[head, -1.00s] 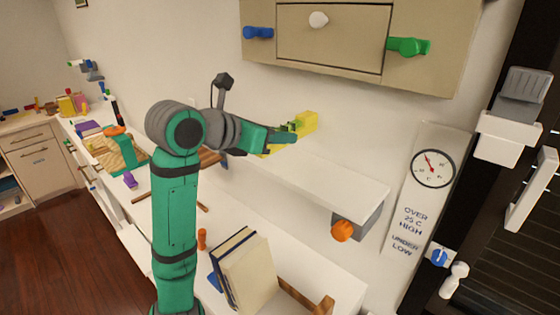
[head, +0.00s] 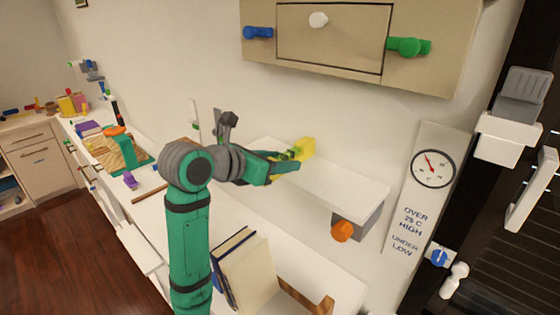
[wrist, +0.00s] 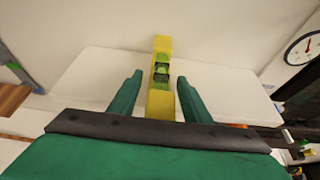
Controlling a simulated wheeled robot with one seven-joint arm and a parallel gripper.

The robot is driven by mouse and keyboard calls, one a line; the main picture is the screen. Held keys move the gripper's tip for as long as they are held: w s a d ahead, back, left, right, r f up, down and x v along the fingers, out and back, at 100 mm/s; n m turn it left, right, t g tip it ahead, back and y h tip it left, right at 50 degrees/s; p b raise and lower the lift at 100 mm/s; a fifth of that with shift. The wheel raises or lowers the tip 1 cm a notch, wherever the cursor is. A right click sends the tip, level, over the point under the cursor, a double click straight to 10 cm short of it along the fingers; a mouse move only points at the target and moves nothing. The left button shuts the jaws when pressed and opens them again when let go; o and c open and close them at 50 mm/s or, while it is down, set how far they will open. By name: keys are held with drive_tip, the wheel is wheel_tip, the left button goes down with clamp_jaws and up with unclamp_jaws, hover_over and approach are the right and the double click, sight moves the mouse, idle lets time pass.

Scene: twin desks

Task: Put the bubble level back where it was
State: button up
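The bubble level (head: 306,147) is a yellow bar with a green vial. It lies on the left part of the white wall shelf (head: 345,183), pointing towards the wall. In the wrist view the level (wrist: 161,47) runs lengthwise between the two green fingers of my gripper (wrist: 160,76). A gap shows on each side of it, so my gripper is open around it and not gripping. In the head view my gripper (head: 288,161) is at the shelf's left end and hides the level's near part.
A tan cabinet (head: 330,42) with blue, white and green knobs hangs above. A grey block with an orange knob (head: 342,231) is under the shelf's right end. Books (head: 245,270) stand on the desk below. A dial thermometer panel (head: 432,168) is to the right. The shelf's right part is clear.

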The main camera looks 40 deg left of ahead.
drive_tip(key=shift+s+r, duration=0.1)
drive_tip(key=v, duration=1.1)
drive_tip(key=shift+s, duration=0.4)
drive_tip(key=shift+a, duration=0.1)
